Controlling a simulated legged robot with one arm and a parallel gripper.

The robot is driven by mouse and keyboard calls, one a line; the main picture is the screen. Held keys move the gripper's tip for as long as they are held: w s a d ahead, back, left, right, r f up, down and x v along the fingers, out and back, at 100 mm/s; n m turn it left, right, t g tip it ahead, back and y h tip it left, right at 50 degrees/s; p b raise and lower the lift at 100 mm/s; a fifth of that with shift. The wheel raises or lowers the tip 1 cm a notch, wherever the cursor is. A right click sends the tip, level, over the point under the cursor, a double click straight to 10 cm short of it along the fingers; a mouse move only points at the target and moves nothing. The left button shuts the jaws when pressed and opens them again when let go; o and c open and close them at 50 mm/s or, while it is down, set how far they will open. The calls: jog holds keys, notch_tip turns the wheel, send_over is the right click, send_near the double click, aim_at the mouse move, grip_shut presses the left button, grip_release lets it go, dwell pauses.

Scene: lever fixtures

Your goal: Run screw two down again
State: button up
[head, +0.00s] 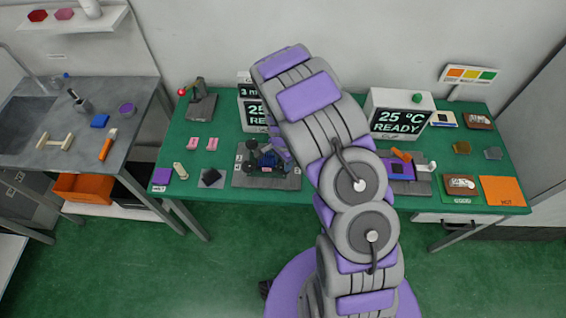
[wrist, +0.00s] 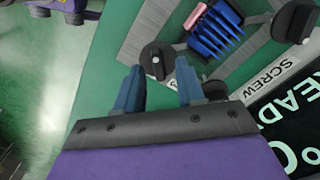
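The screw fixture (head: 290,182) is a grey plate left of my arm in the head view, with a blue finned block and dark knobs. In the wrist view the blue finned block (wrist: 215,30) has a pink bar beside it. One black round knob (wrist: 157,60) lies at the gap between my fingertips; I cannot tell whether they touch it. Another black knob (wrist: 295,20) is at the upper right. A dark part (wrist: 214,89) is partly hidden behind the right finger. My gripper (wrist: 159,66) has its two blue fingers apart. Which knob is screw two is not readable.
A "SCREW" label (wrist: 273,72) and a black READY display (wrist: 292,118) lie right of my gripper. On the green table (head: 222,135) stand a red-ball lever (head: 200,100), pink blocks (head: 202,143) and a second display (head: 400,120). A grey bench (head: 70,150) is at left.

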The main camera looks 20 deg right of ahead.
notch_tip(320, 180, up, 16)
jog(key=shift+a+p, duration=0.15)
jog(key=shift+p, duration=0.25)
dwell(0.4)
jog(key=s+r+n+b, duration=0.25)
jog(key=s+r, duration=0.25)
jog(key=s, duration=0.3)
jog(key=s+r+n+b, duration=0.2)
jog(key=s+r+n, duration=0.25)
jog(key=s, duration=0.45)
jog(key=s+n+g+b, duration=0.1)
jog(key=s+n, duration=0.4)
jog(key=s, duration=1.2)
jog(key=shift+r+n+g+b, duration=0.4)
jog(key=shift+r+b, duration=0.05)
jog(key=shift+b, duration=0.3)
